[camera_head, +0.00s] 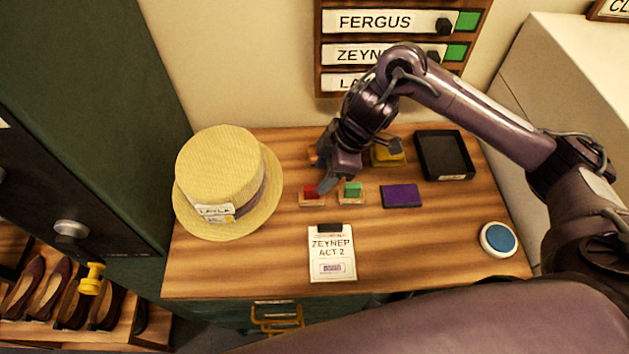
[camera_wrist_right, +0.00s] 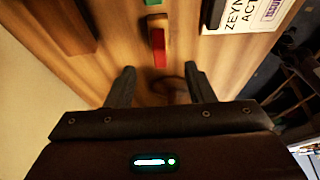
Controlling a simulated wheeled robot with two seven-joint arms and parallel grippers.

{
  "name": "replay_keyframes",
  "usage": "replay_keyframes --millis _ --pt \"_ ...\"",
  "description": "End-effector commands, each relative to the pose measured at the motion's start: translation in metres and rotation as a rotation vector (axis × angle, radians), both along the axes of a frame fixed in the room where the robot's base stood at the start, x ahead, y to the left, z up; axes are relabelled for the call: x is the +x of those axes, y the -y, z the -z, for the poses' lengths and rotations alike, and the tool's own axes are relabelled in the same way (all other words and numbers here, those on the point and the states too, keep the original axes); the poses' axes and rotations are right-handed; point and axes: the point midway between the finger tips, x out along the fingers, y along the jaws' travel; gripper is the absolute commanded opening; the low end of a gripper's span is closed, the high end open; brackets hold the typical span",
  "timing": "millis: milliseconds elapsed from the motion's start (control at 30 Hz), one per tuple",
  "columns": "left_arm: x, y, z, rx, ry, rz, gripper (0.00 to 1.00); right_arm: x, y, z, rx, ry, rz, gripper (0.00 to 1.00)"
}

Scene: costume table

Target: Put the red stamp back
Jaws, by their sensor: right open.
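The red stamp (camera_head: 309,191) stands on the wooden table, left of the green stamp (camera_head: 352,190). In the right wrist view the red stamp (camera_wrist_right: 159,50) lies just beyond the fingertips, roughly in line with the gap between them. My right gripper (camera_head: 327,181) is low over the table, close to the red stamp's right side in the head view. Its two fingers are spread and empty in the wrist view (camera_wrist_right: 158,72). The green stamp (camera_wrist_right: 152,3) is cut by the top edge there. My left gripper does not show.
A purple pad (camera_head: 401,196), a yellow block (camera_head: 387,153) and a black tray (camera_head: 443,178) are to the right. A straw hat (camera_head: 216,170) is left, a ZEYNEP ACT 2 card (camera_head: 332,260) in front, a round blue-topped object (camera_head: 498,239) at right.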

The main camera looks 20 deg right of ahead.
Motion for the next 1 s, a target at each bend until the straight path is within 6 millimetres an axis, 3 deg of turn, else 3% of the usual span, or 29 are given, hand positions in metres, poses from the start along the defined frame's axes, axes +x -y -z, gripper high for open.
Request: replay_keyframes --millis 100,300,1000 --pt "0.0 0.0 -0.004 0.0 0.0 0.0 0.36 -0.001 0.009 -0.021 -0.003 0.004 0.001 0.49" --pt "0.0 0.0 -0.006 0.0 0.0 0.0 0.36 -0.004 0.014 -0.036 0.0 0.001 0.0 0.49" --pt "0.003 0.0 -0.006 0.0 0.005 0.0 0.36 -0.005 0.015 -0.037 0.0 -0.001 0.001 0.49"
